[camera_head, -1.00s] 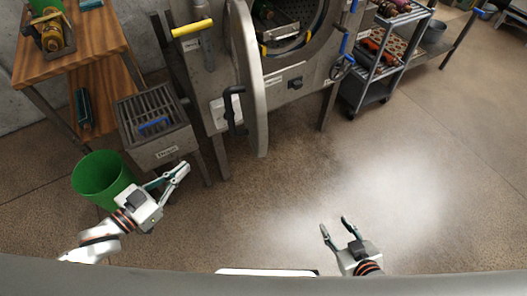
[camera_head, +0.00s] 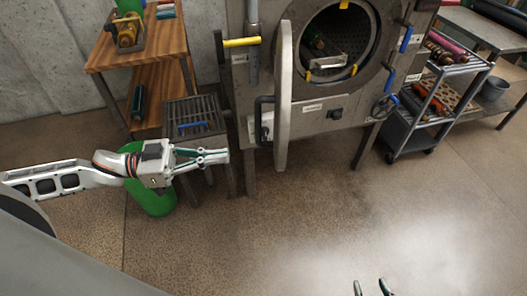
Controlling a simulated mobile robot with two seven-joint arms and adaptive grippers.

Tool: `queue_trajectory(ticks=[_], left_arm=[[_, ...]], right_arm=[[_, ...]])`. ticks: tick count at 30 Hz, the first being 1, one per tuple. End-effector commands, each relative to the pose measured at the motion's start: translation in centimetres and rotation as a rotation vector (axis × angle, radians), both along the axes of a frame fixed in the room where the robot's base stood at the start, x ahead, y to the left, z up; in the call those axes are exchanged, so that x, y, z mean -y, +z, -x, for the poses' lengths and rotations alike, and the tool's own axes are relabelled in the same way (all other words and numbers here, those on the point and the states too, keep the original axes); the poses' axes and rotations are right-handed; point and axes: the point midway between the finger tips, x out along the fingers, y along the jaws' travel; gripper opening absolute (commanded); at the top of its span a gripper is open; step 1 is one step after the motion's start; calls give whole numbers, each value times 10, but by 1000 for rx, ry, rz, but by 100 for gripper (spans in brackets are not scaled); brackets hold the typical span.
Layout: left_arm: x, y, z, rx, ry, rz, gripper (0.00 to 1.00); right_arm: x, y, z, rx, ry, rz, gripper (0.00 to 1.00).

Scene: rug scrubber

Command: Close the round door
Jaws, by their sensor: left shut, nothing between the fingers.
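The round door (camera_head: 284,100) is a thick grey metal disc standing open. I see it nearly edge-on, swung out in front of the machine at the left of its round opening (camera_head: 345,50). A black handle (camera_head: 262,115) is on the door's left side. My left gripper (camera_head: 227,156) is shut and empty, left of the door's lower part, and appears apart from it. My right gripper (camera_head: 371,288) is at the bottom edge, with only its spread, empty fingertips showing. It is well in front of the machine.
A green bin (camera_head: 152,198) is behind my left arm. A grated box (camera_head: 195,115) and a wooden shelf (camera_head: 160,65) stand left of the machine (camera_head: 315,120). A grey cart (camera_head: 425,125) stands at the right. The floor in front is clear.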

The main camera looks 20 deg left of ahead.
Motion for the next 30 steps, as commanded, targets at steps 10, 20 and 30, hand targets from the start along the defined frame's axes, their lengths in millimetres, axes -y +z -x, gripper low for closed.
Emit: queue_trajectory(ticks=[10, 20, 30], left_arm=[[52, 4, -25, 5, 0, 4, 0], [88, 4, -42, 3, 1, 2, 0], [94, 3, -45, 1, 2, 0, 0]], right_arm=[[1, -1, 1, 0, -1, 4, 40], [4, -4, 5, -9, 0, 9, 40], [4, -8, 7, -16, 0, 9, 40]])
